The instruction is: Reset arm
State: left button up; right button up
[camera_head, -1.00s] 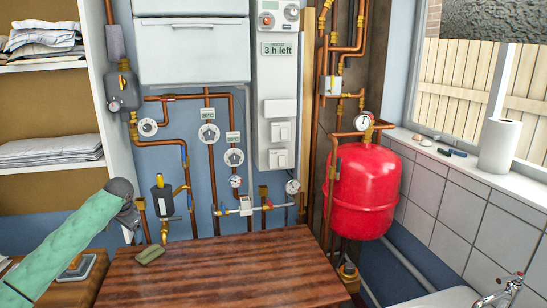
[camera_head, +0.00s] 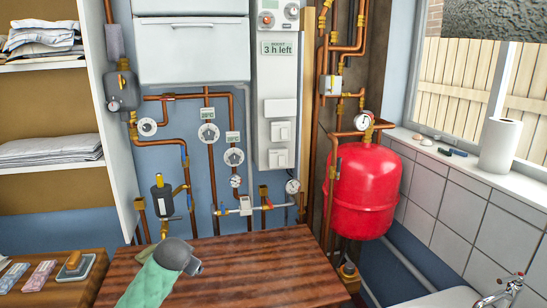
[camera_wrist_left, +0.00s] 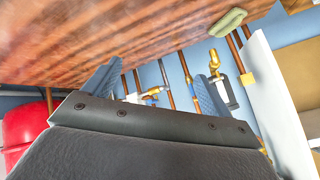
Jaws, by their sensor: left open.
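My left arm, in a green sleeve, comes up from the bottom of the head view over the wooden table (camera_head: 245,265). Its grey wrist hides most of the gripper there. In the left wrist view my left gripper (camera_wrist_left: 155,90) is open, its two blue-grey fingers wide apart with nothing between them. The table's underside or top (camera_wrist_left: 110,35) fills the upper part of that view. A small olive-green pad (camera_head: 146,250) lies on the table just behind my wrist, partly hidden; it also shows in the left wrist view (camera_wrist_left: 228,22). My right gripper is in neither view.
Copper pipes with gauges and valves (camera_head: 207,132) cover the wall behind the table. A red tank (camera_head: 362,190) hangs at the right. Shelves with folded cloth (camera_head: 48,148) stand at the left. A wooden surface at the lower left bears several small items.

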pick_arm(q)
jog(key=s+d+f+n+g+h, duration=0.1)
jog(key=s+d+f+g, duration=0.1)
jog(key=s+f, duration=0.8)
jog(key=s+d+f+n+g+h, duration=0.1)
jog(key=s+d+f+g, duration=0.2)
jog(key=s+f, duration=0.8)
jog(key=s+d+f+n+g, duration=0.1)
jog(key=s+d+f, duration=0.5)
jog(key=s, duration=2)
notch_tip(320, 180, down, 5)
jog(key=shift+d+r+g+h, duration=0.1)
jog(key=shift+d+g+h, duration=0.1)
jog(key=shift+g+h, duration=0.35)
jog(key=shift+y, duration=0.25)
